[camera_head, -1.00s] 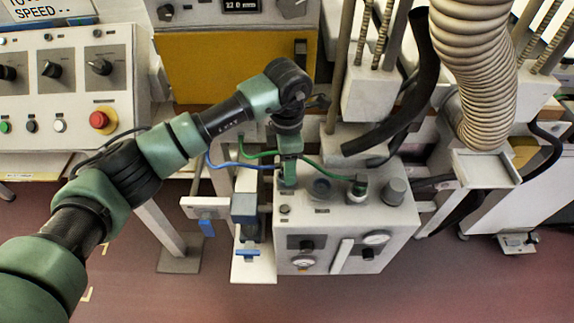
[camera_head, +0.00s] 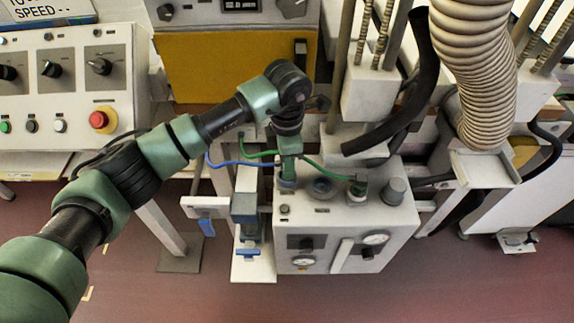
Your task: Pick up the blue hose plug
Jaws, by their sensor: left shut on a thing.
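My left gripper (camera_head: 287,176) comes down from above onto the top left of a grey-white box unit (camera_head: 345,225). It is shut on the blue hose plug (camera_head: 287,186), which shows only as a small bluish piece under the fingers. The blue hose (camera_head: 232,162) runs in from the left and passes behind the gripper. Whether the plug is still seated in the box or just clear of it cannot be told. My right gripper is not in view.
A green hose (camera_head: 325,172) runs to a plug (camera_head: 358,188) on the same box, beside a grey knob (camera_head: 395,190). A blue-handled valve (camera_head: 247,252) is at the box's left. A ribbed duct (camera_head: 480,75) and black hose (camera_head: 405,95) hang to the right.

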